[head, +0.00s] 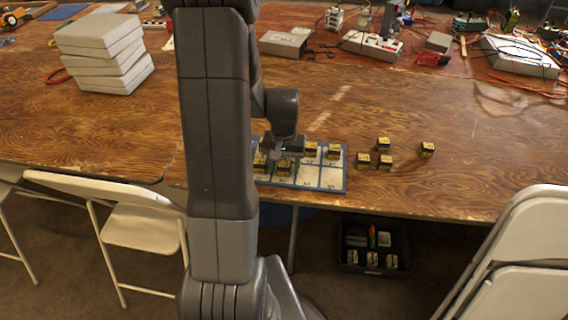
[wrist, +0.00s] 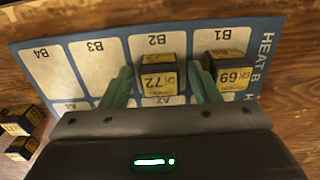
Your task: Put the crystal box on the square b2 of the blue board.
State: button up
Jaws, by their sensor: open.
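The crystal box (wrist: 158,77), a small black box with a yellow label reading 72, stands on square B2 of the blue board (wrist: 115,38). The B2 lettering shows just beyond it. In the head view the box (head: 283,168) is on the board's (head: 318,190) near row. My gripper (wrist: 162,80) is open, with one green finger on each side of the box. Whether the fingers touch it is unclear. In the head view my gripper (head: 289,150) is low over the board; my arm hides the board's left end.
A similar box marked 69 (wrist: 228,72) stands on B1, close to the right finger. Two more boxes (head: 309,149) (head: 333,152) stand on the board's far row. Several loose boxes (head: 385,162) stand on the table right of the board. B3 and B4 are empty.

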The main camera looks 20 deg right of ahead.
aim_at(284, 164)
jog(key=shift+r, duration=0.15)
notch_tip(284, 164, up, 12)
jog(key=p, duration=0.1)
dwell(0.3)
